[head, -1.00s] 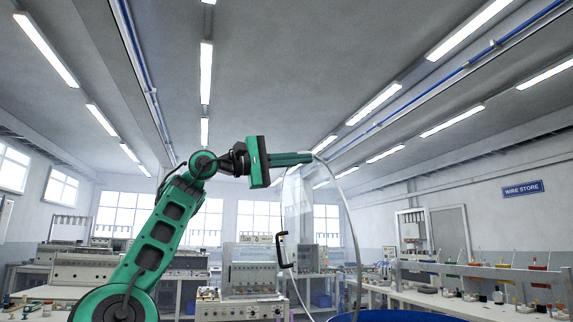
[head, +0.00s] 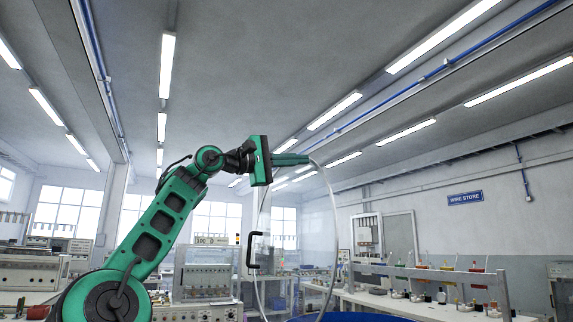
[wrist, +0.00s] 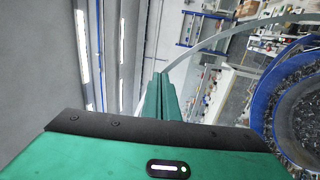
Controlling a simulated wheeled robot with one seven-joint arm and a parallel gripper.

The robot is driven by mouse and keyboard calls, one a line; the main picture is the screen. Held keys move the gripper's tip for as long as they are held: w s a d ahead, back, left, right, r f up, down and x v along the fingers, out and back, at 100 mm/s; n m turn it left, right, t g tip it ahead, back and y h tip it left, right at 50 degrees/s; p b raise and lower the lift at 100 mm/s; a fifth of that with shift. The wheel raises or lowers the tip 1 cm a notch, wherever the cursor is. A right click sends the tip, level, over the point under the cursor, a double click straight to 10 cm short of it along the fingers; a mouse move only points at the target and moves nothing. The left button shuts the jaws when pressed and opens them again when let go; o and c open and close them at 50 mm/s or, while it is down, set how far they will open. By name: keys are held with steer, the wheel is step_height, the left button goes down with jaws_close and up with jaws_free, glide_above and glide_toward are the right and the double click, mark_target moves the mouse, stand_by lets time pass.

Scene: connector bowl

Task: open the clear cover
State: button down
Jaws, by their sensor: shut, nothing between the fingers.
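The clear cover (head: 290,215) stands raised and roughly upright, see-through with a pale curved rim. Its black handle (head: 252,254) is on the left side in the head view. The blue bowl (head: 350,318) shows only its rim at the bottom edge. The wrist view shows the cover's rim band (wrist: 235,32) and, on the right, the blue bowl (wrist: 258,112) with dark small parts in it. My gripper (head: 306,159) is shut and empty, its fingertips at the top of the cover's rim. It also shows in the wrist view (wrist: 160,76). I cannot tell whether they touch.
A long workbench (head: 400,304) with bottles and a grey rack runs along the right. Bench equipment (head: 205,275) stands behind on the left. A blue ladder-like frame (wrist: 203,30) shows in the wrist view. The air around my gripper looks clear apart from the cover.

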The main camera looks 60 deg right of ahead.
steer(key=shift+w, duration=0.1)
stand_by(0.3)
steer(key=r+v, duration=0.2)
steer(key=v, duration=1.1)
steer(key=shift+w+a+r, duration=0.35)
steer(key=shift+a+r, duration=0.1)
steer(key=shift+r, duration=0.05)
